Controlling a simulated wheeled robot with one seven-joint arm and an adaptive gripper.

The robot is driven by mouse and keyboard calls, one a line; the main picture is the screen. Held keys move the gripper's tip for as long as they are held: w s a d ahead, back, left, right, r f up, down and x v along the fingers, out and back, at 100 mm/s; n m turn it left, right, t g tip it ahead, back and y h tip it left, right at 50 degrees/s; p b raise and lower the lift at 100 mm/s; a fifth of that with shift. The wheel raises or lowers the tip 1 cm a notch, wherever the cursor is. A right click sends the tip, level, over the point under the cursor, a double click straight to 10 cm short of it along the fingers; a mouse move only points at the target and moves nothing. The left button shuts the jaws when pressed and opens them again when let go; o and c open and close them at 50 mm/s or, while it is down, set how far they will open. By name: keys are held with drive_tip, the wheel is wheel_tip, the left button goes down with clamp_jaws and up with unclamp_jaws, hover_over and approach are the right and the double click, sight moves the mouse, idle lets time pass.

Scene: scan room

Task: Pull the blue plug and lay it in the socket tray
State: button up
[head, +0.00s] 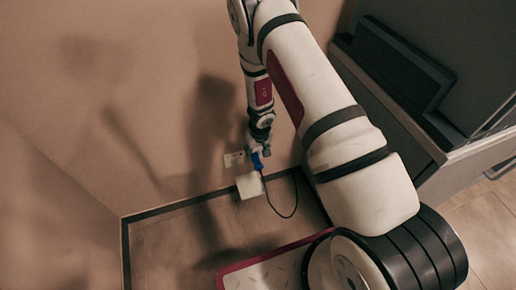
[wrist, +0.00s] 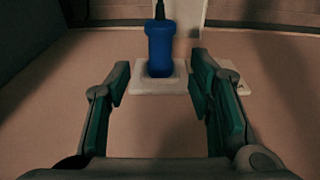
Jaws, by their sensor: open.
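The blue plug (head: 257,162) is at the wall low in the corner, with a black cable hanging from it. In the wrist view the blue plug (wrist: 160,48) stands out from a white socket plate (wrist: 147,88) and appears seated in it. My gripper (head: 260,146) is at the plug in the head view and hides part of it. In the wrist view my gripper (wrist: 160,78) is open, with one finger on each side of the plug and clear gaps between.
A pale box (head: 249,186) sits just below the plug. The black cable (head: 291,205) loops down towards the floor. A dark grey cabinet (head: 395,120) stands to the right.

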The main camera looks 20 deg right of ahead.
sight(259, 165)
drive_tip(key=f, duration=0.2)
drive_tip(key=f+b, duration=0.1)
drive_tip(key=f, duration=0.2)
drive_tip(key=w+f, duration=0.1)
drive_tip(key=f, duration=0.1)
drive_tip(key=shift+f, duration=0.2)
clamp_jaws()
drive_tip(key=shift+b, duration=0.3)
drive_tip(key=shift+s+b, duration=1.15)
drive_tip(key=shift+b, duration=1.9)
drive_tip(key=shift+s, duration=0.1)
drive_tip(key=shift+s+b, duration=0.45)
drive_tip(key=shift+s, duration=0.3)
drive_tip(key=shift+s+a, duration=0.1)
